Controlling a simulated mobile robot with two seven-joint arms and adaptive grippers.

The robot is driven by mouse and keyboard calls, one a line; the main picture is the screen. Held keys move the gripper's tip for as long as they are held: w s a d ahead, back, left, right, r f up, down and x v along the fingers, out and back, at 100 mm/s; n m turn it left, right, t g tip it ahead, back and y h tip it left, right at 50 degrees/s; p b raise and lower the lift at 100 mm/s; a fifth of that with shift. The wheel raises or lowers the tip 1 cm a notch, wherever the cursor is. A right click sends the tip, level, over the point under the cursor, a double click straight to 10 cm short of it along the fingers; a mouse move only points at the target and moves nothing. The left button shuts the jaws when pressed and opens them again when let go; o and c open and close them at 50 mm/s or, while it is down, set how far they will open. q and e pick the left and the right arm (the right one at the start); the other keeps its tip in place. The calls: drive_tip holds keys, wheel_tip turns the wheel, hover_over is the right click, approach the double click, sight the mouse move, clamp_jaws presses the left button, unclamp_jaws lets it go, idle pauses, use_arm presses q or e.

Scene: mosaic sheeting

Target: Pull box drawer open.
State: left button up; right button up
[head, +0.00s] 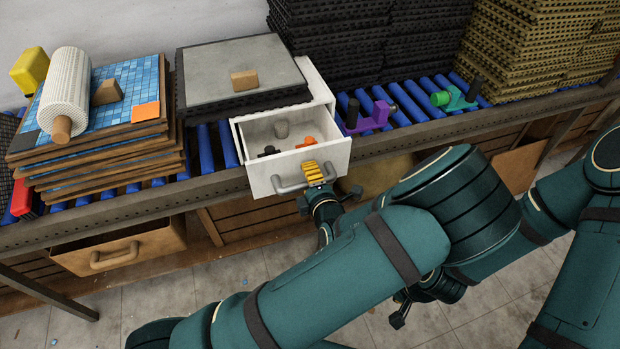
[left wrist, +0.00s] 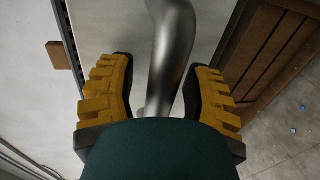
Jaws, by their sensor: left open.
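The white box drawer (head: 262,183) stands pulled out from its box (head: 318,82) on the roller table. Inside it lie a grey cylinder, an orange piece and dark pieces. Its grey bar handle (head: 290,183) is on the front face. My left gripper (head: 316,172) is at the right part of the handle, with its yellow fingers open. In the left wrist view the metal handle (left wrist: 170,50) passes between the two open fingers (left wrist: 160,95), with gaps visible beside it. A dark part of what looks like my right gripper (head: 401,308) shows below my arm; its fingers are hidden.
Stacked blue mosaic boards (head: 125,95) with a white roll (head: 66,90) stand left. Purple (head: 372,117) and green (head: 455,98) tools lie right. Wooden drawers (head: 120,247) are below the table.

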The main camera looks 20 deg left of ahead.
use_arm(q)
clamp_jaws()
drive_tip(key=shift+f+b+v, duration=0.2)
drive_tip(key=shift+b+v, duration=0.35)
drive_tip(key=shift+v, duration=0.55)
drive_tip(key=shift+s+d, duration=0.2)
drive_tip(key=shift+s, duration=0.05)
unclamp_jaws()
drive_tip(key=v, duration=1.2)
